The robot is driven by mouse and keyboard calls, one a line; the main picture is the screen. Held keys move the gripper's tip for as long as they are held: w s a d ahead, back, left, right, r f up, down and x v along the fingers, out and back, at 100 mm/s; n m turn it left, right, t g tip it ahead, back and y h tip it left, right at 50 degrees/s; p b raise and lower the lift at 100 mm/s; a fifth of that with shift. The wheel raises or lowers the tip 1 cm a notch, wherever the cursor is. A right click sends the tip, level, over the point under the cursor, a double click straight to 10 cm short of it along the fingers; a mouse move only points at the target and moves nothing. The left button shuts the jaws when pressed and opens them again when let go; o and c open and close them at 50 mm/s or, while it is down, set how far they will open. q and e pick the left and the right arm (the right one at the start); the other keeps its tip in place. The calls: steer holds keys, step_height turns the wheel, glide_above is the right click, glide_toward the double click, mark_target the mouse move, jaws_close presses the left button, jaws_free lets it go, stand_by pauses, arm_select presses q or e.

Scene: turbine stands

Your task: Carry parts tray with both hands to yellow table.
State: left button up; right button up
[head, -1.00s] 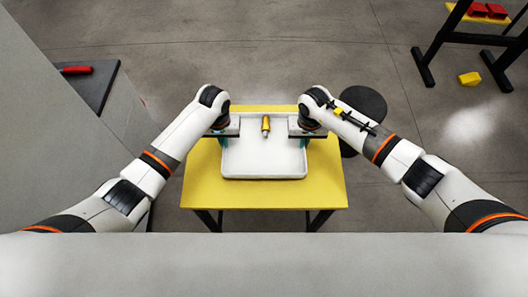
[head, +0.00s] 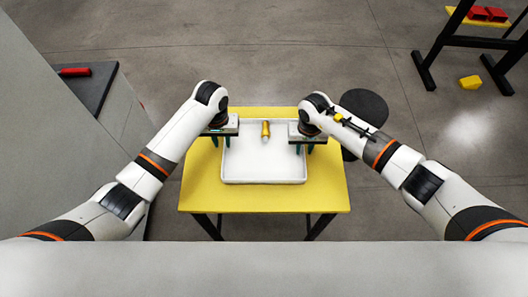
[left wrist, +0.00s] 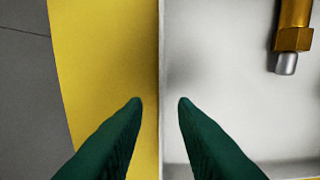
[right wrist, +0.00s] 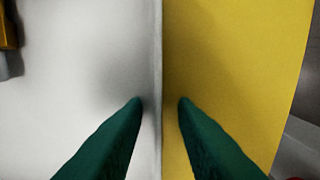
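The white parts tray (head: 263,172) rests on the yellow table (head: 202,193), with a yellow part with a silver tip (head: 265,131) lying in it. My left gripper (head: 221,143) is at the tray's left wall, my right gripper (head: 304,146) at its right wall. In the left wrist view the fingers (left wrist: 160,101) stand apart on either side of the tray wall, with gaps showing. In the right wrist view the fingers (right wrist: 160,101) also straddle the wall without visibly gripping it. The tray's far edge is partly hidden in the head view.
A round black stool or disc (head: 363,108) stands close behind the table's right side. A black-legged stand (head: 440,45) with red parts is at the far right, a yellow block (head: 470,82) on the floor. A grey surface with a red item (head: 75,71) is at left.

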steer(key=shift+r, duration=0.35)
arm_select(q)
step_height(320, 180, up, 8)
steer(key=shift+r, duration=0.25)
arm_select(e)
step_height(320, 180, up, 11)
steer(key=shift+r, duration=0.15)
stand_by(0.3)
